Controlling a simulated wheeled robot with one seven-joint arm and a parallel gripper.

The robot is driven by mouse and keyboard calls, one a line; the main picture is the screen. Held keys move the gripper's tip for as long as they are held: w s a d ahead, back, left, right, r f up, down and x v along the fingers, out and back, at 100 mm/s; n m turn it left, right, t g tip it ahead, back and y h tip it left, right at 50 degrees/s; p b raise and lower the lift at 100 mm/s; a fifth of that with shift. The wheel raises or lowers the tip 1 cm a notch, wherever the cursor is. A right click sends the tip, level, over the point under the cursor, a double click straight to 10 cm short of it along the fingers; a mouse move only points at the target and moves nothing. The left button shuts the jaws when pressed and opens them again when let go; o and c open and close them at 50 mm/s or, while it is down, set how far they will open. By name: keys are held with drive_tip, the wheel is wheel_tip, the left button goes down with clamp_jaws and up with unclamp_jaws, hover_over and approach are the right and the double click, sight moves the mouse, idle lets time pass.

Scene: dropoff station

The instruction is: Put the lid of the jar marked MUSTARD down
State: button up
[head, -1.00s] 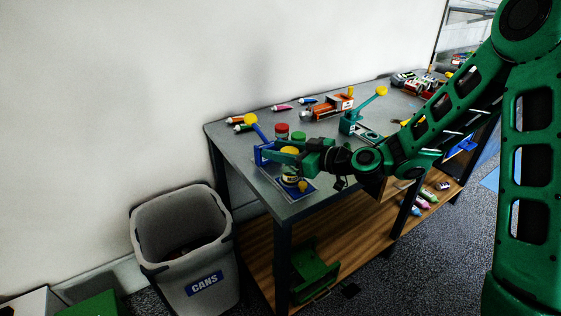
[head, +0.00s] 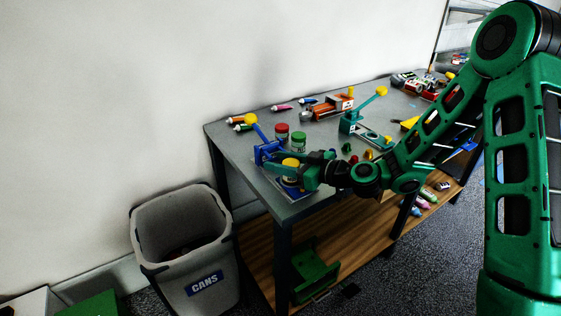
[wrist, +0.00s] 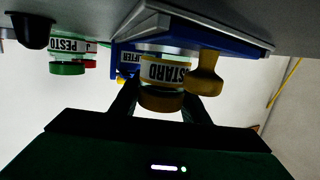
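The wrist view shows the scene upside down. The yellow lid (wrist: 160,99) is at the jar's mouth, in line with it; it also shows in the head view (head: 291,162). I cannot tell whether it is fully seated. My gripper (wrist: 160,106) has one finger on each side of the lid and appears shut on it. In the head view my gripper (head: 288,172) hides much of the jar.
A yellow knobbed piece (wrist: 206,74) stands close beside the jar. A blue lever device (head: 268,152), a red-lidded jar (head: 282,132) and a green-lidded PESTO jar (head: 298,142) are near. A CANS bin (head: 180,230) stands on the floor.

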drive_tip(key=shift+o, duration=1.2)
